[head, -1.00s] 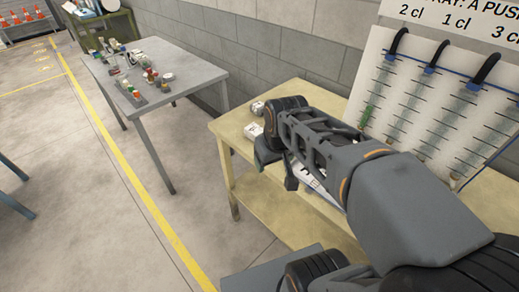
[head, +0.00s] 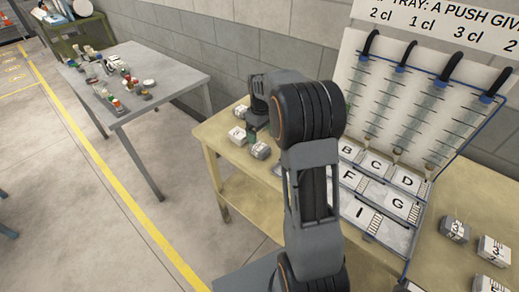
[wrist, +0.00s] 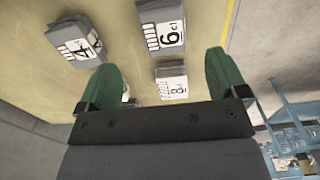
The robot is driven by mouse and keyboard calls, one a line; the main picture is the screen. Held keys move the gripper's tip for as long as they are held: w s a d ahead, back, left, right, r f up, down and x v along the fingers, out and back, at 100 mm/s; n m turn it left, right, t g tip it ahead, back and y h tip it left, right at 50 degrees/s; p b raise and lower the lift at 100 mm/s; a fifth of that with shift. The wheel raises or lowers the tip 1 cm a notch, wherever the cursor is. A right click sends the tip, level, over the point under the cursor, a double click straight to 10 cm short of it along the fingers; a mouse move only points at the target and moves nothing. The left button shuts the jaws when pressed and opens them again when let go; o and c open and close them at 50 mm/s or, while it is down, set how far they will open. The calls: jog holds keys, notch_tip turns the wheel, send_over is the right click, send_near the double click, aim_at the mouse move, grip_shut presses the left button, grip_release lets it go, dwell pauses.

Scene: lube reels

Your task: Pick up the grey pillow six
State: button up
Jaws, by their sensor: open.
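The grey pillow six (wrist: 162,25), a small grey block with a white "6 cl" label, lies on the yellowish tabletop at the top middle of the wrist view. My gripper (wrist: 163,80) is open and empty, with green fingers pointing down over the table. The pillow six is beyond the fingertips in that picture, apart from both fingers. In the head view my arm covers much of the bench, and a green finger shows beside small blocks (head: 236,134) (head: 261,151); I cannot tell there which is six.
A block marked 4 (wrist: 75,42) lies left of six, and one marked 8 (wrist: 171,86) appears between the fingers, partly hidden. A lettered tray (head: 385,208) and a tube board (head: 418,100) stand to the right. More blocks (head: 454,228) (head: 494,250) lie at far right.

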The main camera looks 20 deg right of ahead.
aim_at(260, 146)
jog(key=shift+a+f+p, duration=0.2)
jog(key=shift+f+p, duration=0.55)
jog(key=shift+f, duration=3.45)
jog(key=c, duration=1)
